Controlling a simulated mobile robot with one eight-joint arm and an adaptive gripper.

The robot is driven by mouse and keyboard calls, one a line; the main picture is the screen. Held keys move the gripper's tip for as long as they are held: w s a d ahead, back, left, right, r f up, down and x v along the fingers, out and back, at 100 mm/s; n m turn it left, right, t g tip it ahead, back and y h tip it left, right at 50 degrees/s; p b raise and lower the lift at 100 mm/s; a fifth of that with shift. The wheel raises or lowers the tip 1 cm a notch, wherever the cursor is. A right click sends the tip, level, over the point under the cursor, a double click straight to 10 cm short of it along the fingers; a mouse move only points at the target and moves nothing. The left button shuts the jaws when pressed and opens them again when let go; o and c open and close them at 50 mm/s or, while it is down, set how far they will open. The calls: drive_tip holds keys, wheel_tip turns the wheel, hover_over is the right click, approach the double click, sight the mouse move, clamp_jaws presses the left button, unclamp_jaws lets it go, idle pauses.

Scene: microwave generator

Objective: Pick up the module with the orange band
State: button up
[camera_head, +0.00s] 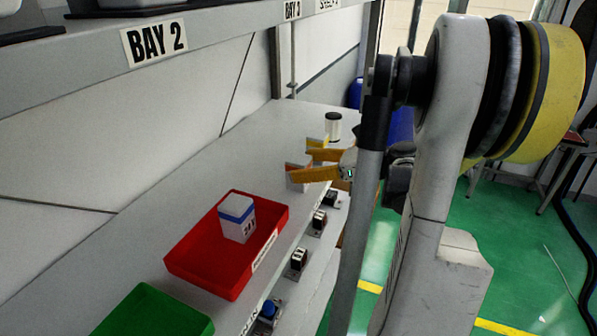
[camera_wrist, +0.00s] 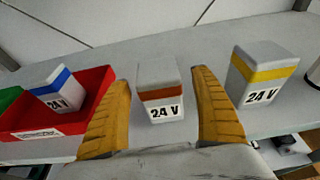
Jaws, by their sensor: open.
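The module with the orange band (camera_wrist: 158,72) stands upright on the grey shelf in the wrist view. It is a pale block with a brownish-orange band and a "24 V" label. My gripper (camera_wrist: 161,84) is open, with one yellow-orange finger on each side of this module and gaps visible on both sides. In the head view my gripper (camera_head: 301,165) is over the shelf, and its fingers hide most of the module.
A yellow-banded module (camera_wrist: 264,75) stands right of my gripper. A blue-banded module (camera_head: 237,218) sits in a red tray (camera_head: 205,265) to the left. A green tray (camera_head: 150,315) is beyond it. A dark-topped white cylinder (camera_head: 333,127) stands farther back. Switches line the shelf's front.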

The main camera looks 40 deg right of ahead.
drive_tip(key=shift+x, duration=0.85)
drive_tip(key=c, duration=1.5)
drive_tip(key=shift+o, duration=0.2)
